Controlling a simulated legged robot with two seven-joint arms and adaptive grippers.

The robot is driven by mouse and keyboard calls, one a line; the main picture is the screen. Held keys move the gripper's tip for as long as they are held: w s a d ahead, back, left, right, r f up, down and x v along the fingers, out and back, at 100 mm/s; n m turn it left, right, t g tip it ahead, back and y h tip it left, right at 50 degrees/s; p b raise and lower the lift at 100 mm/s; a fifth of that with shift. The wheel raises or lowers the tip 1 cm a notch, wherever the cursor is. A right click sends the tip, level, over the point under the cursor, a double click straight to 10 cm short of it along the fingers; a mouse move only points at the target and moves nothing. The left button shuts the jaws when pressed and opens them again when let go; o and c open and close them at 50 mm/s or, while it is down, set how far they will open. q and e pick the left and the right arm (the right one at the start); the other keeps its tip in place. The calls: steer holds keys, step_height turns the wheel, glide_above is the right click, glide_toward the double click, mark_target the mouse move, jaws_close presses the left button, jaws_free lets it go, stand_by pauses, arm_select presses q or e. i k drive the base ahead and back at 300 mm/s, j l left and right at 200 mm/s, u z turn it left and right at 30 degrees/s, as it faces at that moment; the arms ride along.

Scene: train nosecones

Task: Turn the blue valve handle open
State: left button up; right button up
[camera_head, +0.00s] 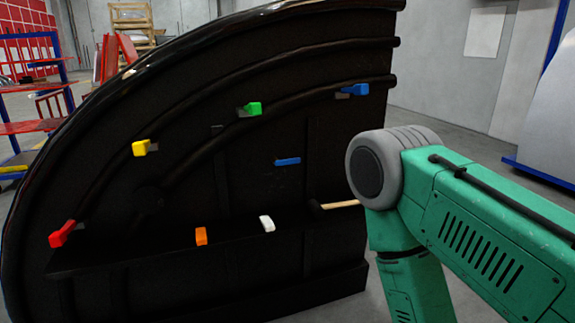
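A blue valve handle (355,90) sits on the upper right of the black curved nosecone panel (260,190), at the end of a curved pipe. A second, flat blue piece (287,161) lies lower on the panel face; I cannot tell whether it is also a handle. My green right arm reaches in from the right, with its grey joint beside the panel's right edge, below the upper blue handle. The arm bends down out of the picture, so its gripper is hidden from view. My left arm and gripper do not show.
Other handles on the panel are green (250,109), yellow (145,148), red (62,233), orange (201,236) and white (267,224). A tan stick (340,204) is near the panel's right side. Shelves (35,110) stand at the far left. Open floor lies behind at right.

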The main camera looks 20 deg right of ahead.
mark_target(276, 161)
steer(key=i+l, duration=0.1)
steer(key=l, duration=0.2)
steer(key=i+l, duration=0.15)
steer(key=l, duration=0.15)
steer(key=i+l, duration=0.1)
steer(key=l, duration=0.25)
steer(key=i+l, duration=0.1)
steer(key=l, duration=0.2)
